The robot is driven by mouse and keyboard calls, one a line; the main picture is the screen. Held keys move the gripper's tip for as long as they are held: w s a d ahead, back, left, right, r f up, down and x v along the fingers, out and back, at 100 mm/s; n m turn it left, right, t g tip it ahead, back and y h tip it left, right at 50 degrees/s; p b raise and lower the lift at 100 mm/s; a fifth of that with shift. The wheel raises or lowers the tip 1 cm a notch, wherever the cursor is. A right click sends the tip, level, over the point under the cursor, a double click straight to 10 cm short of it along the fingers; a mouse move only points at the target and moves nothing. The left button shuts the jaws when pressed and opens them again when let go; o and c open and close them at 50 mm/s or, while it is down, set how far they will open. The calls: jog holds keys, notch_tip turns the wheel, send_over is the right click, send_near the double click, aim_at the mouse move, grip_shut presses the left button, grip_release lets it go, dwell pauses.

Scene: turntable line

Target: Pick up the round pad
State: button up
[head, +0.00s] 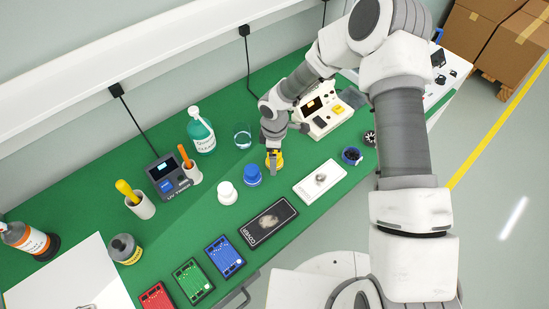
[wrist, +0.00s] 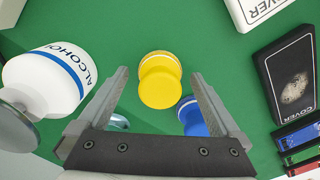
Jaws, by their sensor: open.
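Three round, knob-shaped pieces stand on the green bench: a yellow one (wrist: 160,80), a blue one (head: 252,175) and a white one (head: 227,193). The frames do not label any of them as the round pad. My gripper (wrist: 158,76) is open and points down over the yellow piece, which lies between the two fingers in the wrist view with clear gaps on both sides. In the head view the yellow piece (head: 279,160) is partly hidden by my gripper. The blue piece also shows in the wrist view (wrist: 188,104), partly behind the right finger.
A white bottle marked ALCOHOL (wrist: 55,80) is left of the fingers in the wrist view. A white tray (head: 306,190) and a black tray (head: 254,235) lie toward the front edge.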

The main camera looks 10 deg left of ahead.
jog(key=shift+c, duration=0.3)
jog(key=c, duration=1.3)
jog(key=shift+r, duration=0.55)
jog(key=r, duration=0.3)
jog(key=shift+s+d+r+b, duration=0.15)
jog(key=shift+d+r+b, duration=0.1)
jog(key=shift+d+b, duration=0.15)
jog(key=s+d+r, duration=0.2)
jog(key=d, duration=0.1)
jog(key=s+d+r, duration=0.2)
jog(key=d, duration=0.1)
jog(key=s+d+r, duration=0.2)
jog(key=d, duration=0.1)
jog(key=shift+r, duration=0.2)
